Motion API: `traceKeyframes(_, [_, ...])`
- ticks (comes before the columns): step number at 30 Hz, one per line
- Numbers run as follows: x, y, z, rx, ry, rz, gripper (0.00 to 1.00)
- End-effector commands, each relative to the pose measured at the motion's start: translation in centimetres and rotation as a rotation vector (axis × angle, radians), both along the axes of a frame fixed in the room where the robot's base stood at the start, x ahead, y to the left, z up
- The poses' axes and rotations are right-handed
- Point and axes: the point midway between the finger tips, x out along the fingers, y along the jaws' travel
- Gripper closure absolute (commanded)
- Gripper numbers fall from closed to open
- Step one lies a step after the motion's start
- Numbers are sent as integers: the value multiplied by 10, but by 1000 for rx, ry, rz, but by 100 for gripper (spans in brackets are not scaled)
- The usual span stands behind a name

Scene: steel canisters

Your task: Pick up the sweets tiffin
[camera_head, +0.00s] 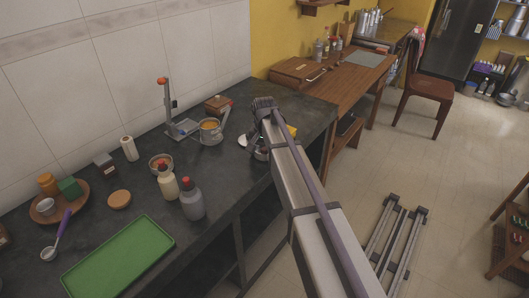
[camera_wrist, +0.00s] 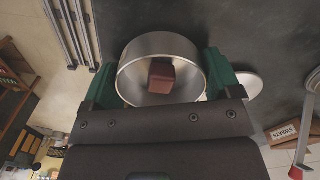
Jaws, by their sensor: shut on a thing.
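A round steel tiffin (camera_wrist: 160,70), open at the top with a brown block (camera_wrist: 161,76) inside, sits between the green fingers of my gripper (camera_wrist: 160,82) in the wrist view. My gripper is shut on it, one finger on each side. In the head view my gripper (camera_head: 262,143) is over the far right part of the counter, and my arm hides most of the tiffin (camera_head: 261,155). A flat pale disc (camera_wrist: 247,84) lies beside it. A brown box (camera_wrist: 288,132) with a "SWEETS" label stands to the right in the wrist view.
The dark counter (camera_head: 240,172) runs along the tiled wall. A steel pot with orange contents (camera_head: 211,132) and a stand with an orange top (camera_head: 170,115) are left of my gripper. Two bottles (camera_head: 191,199), a green tray (camera_head: 118,258) and a wooden plate (camera_head: 79,203) are nearer.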

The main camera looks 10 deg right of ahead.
Motion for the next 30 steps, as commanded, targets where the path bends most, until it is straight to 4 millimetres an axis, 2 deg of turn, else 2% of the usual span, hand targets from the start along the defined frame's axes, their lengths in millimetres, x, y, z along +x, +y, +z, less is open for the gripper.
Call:
traceKeyframes(5, [0,0,27,0,0,0,40])
traceKeyframes(13, [0,0,93,0,0,0,40])
traceKeyframes(16, [0,0,102,0,0,0,40])
traceKeyframes(24, [0,0,102,0,0,0,40])
traceKeyframes(26, [0,0,109,0,0,0,40])
traceKeyframes(30, [0,0,136,0,0,0,40])
